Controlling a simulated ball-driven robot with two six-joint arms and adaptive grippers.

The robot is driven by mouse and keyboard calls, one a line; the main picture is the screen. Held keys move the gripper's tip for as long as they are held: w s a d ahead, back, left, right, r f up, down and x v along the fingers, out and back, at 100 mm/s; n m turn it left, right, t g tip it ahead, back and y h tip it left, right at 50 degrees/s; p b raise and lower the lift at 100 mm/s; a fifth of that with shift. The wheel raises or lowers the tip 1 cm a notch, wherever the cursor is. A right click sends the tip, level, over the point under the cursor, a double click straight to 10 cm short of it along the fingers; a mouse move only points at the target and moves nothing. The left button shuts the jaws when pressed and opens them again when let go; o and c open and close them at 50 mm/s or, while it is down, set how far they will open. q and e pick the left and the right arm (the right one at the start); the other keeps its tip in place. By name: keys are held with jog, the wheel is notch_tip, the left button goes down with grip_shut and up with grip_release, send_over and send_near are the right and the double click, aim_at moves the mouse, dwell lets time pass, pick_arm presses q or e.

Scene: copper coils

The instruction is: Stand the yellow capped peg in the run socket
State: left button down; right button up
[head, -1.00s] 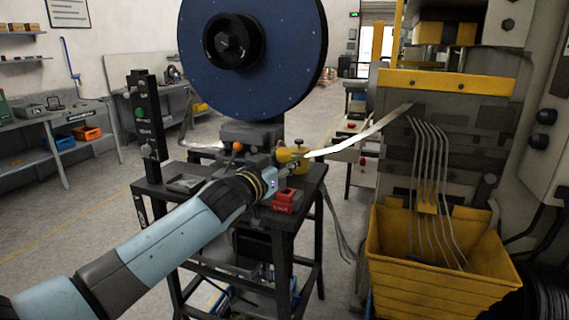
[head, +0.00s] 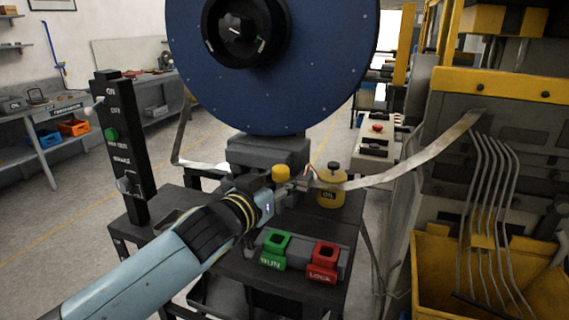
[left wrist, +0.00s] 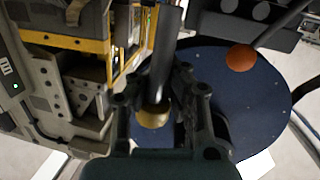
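The yellow capped peg shows its yellow cap (head: 281,173) just above my left gripper (head: 289,189) in the head view. Its grey shaft is hidden there. In the left wrist view the shaft (left wrist: 165,60) and cap (left wrist: 153,117) lie between the two fingers of my left gripper (left wrist: 160,90), which appears shut on the peg. The green run socket (head: 275,249) is on the stand, below and slightly left of the gripper in the picture; its square hole looks empty. The red lock socket (head: 322,262) beside it also looks empty. My right gripper is out of view.
A yellow oil can (head: 331,190) stands close right of the gripper. A blue reel (head: 310,70) rises behind, and a metal strip (head: 420,160) runs right. A switch post (head: 122,150) stands left. A yellow bin (head: 430,275) is at right.

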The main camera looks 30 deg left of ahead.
aim_at(278, 212)
pick_arm(q)
jog(key=s+f, duration=0.1)
jog(key=f+b, duration=0.1)
jog(key=f, duration=0.1)
jog(key=shift+s+d, duration=0.1)
jog(key=shift+s, duration=0.25)
jog(key=shift+f+b, duration=0.55)
jog(key=shift+f, duration=0.1)
jog(key=shift+f+b, duration=0.9)
jog(key=shift+b, duration=0.1)
jog(key=shift+f+b, duration=1.3)
jog(key=shift+b, duration=0.05)
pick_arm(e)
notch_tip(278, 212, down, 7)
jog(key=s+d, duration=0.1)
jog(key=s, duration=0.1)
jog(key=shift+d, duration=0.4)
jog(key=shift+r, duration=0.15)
